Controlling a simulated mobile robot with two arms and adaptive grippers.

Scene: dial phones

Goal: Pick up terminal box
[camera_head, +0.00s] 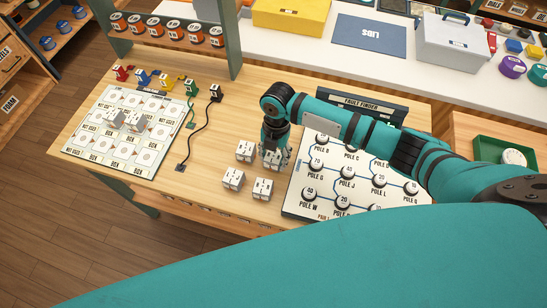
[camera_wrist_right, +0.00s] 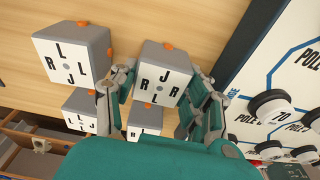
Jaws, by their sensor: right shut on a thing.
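My right gripper (camera_head: 276,156) points down at the middle of the table. In the right wrist view its two fingers (camera_wrist_right: 158,98) are closed on either side of a terminal box (camera_wrist_right: 163,72), white on its lettered face with grey sides and an orange knob. Whether this box touches the table is hard to tell. Three more terminal boxes stand close by on the wood: one just left of the gripper (camera_head: 245,151), one at the front left (camera_head: 233,179) and one at the front (camera_head: 263,189). My left gripper is not in view.
A board with labelled box places (camera_head: 84,142) lies at the left, with boxes on it. Coloured plugs and a black cable (camera_head: 207,128) lie behind the loose boxes. The fault finder panel with round pole knobs (camera_head: 294,205) lies close on the right.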

